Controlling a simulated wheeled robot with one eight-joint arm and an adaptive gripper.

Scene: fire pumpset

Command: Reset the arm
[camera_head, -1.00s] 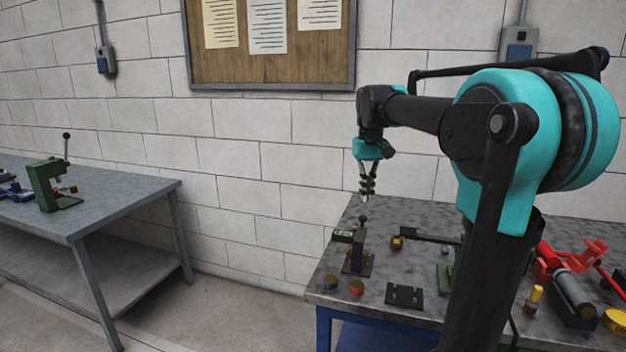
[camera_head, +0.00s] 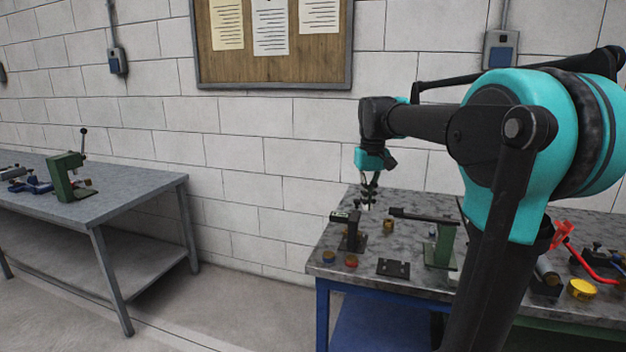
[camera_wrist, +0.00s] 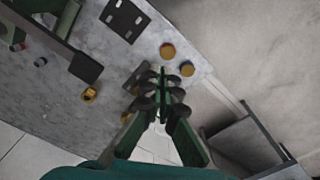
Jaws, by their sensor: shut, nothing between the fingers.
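My gripper (camera_head: 369,196) hangs from my arm with its fingers pointing down, above the back left part of the right workbench (camera_head: 322,240). Its fingers are together and hold nothing. In the wrist view my gripper (camera_wrist: 161,95) is in the middle, over a small dark upright device near the bench edge. That dark device (camera_head: 352,238) stands just below my gripper in the head view and is partly covered by the fingers in the wrist view.
The right bench bears two small round pieces (camera_head: 351,262), a black slotted plate (camera_head: 393,268), a green stand (camera_head: 441,248) and a yellow disc (camera_head: 582,289). A left bench (camera_head: 130,195) carries a green press (camera_head: 68,178). Floor between the benches is free.

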